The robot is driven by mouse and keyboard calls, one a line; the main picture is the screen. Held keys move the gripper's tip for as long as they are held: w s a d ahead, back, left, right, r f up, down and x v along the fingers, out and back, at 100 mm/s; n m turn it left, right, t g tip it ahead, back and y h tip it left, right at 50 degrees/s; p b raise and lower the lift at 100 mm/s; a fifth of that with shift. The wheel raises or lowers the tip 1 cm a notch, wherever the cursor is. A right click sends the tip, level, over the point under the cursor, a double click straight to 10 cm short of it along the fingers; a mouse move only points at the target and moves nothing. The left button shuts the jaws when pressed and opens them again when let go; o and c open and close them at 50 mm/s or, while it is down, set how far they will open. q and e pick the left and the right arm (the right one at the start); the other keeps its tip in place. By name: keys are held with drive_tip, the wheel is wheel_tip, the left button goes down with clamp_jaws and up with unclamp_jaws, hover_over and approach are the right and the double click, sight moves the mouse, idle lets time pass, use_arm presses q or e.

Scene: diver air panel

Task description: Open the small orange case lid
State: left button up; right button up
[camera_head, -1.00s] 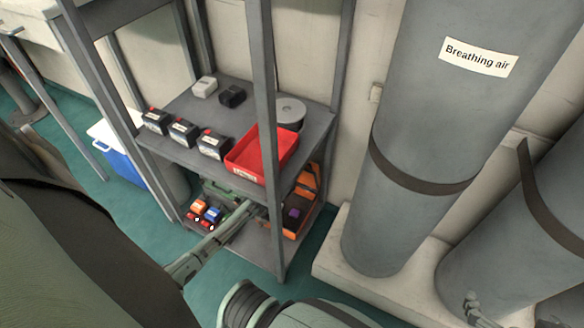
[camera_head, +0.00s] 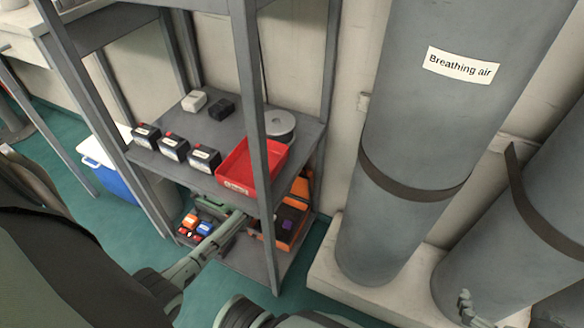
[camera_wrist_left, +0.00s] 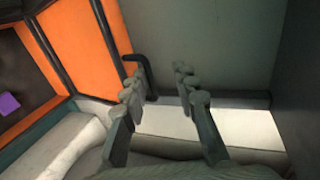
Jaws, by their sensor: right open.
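The small orange case (camera_head: 283,241) sits on the lower shelf, at its right. Its orange lid (camera_head: 300,189) stands up behind the base, and the dark inside shows with a purple item (camera_head: 289,225). The left wrist view shows an orange, black-edged panel of the case (camera_wrist_left: 75,45), the purple item and a black handle (camera_wrist_left: 146,72). My left gripper (camera_wrist_left: 158,88) is open, its left finger close by the handle; contact is unclear. In the head view my left arm reaches to the case and its fingertips are hidden.
A red bin (camera_head: 236,185), several black boxes (camera_head: 173,148) and a grey reel (camera_head: 280,122) stand on the shelf above. A shelf post (camera_head: 258,130) crosses in front. Small orange and blue items (camera_head: 204,228) lie left of my arm. Large grey cylinders (camera_head: 400,230) stand at right.

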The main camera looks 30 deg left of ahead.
use_arm(q)
drive_tip(key=shift+s+f, duration=0.1)
drive_tip(key=shift+f, duration=0.1)
drive_tip(key=shift+s, duration=0.1)
drive_tip(key=s+f+v, duration=0.1)
drive_tip(key=f+v, duration=0.2)
drive_tip(key=v, duration=1.3)
drive_tip(key=shift+s+d+f, duration=0.15)
drive_tip(key=shift+s, duration=0.05)
